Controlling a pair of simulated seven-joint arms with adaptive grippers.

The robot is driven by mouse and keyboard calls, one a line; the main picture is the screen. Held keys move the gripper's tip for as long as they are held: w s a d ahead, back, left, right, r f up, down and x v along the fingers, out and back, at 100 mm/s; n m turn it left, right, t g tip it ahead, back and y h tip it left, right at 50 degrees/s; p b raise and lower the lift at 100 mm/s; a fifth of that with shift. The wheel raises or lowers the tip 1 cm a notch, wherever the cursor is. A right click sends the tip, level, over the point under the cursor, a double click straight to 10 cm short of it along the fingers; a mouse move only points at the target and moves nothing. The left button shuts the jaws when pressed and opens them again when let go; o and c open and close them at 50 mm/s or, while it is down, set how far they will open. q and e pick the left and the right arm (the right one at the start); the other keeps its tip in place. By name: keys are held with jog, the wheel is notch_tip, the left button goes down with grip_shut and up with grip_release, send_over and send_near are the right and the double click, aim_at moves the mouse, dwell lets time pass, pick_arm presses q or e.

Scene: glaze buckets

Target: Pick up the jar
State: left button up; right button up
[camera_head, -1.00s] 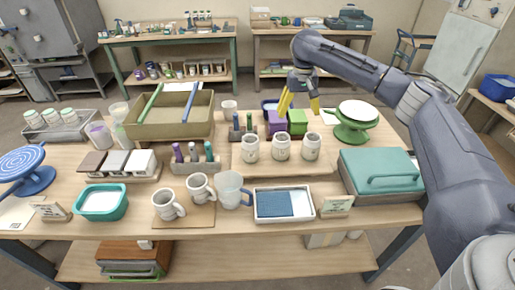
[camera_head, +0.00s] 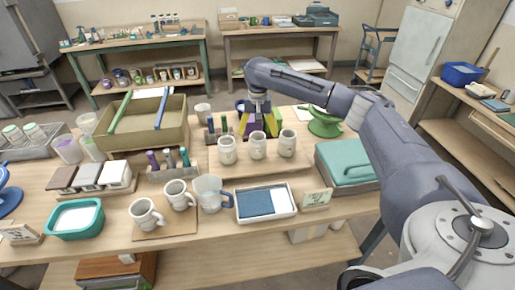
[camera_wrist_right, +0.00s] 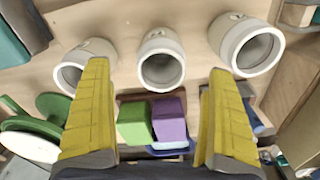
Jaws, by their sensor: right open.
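Three pale grey-white jars stand in a row on a wooden board: left jar (camera_head: 227,150), middle jar (camera_head: 258,145) and right jar (camera_head: 287,144). My right gripper (camera_head: 258,122), with yellow fingers, is open and empty just behind the middle jar, low over the purple and green blocks. In the right wrist view the jars show along the top with round dark openings, the middle one (camera_wrist_right: 161,60) between the spread fingertips (camera_wrist_right: 158,78). The fingers do not appear to touch a jar. My left gripper is not in view.
A purple block (camera_wrist_right: 169,118) and a green block (camera_wrist_right: 134,122) lie between and below the fingers. A green turntable (camera_head: 325,122) and a teal case (camera_head: 346,162) stand to the right. Mugs (camera_head: 146,214) and a blue-and-white tray (camera_head: 266,203) sit in front.

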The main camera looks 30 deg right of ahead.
aim_at(258, 148)
jog(key=shift+w+f, duration=0.15)
jog(key=shift+f, duration=4.5)
jog(key=c, duration=1.7)
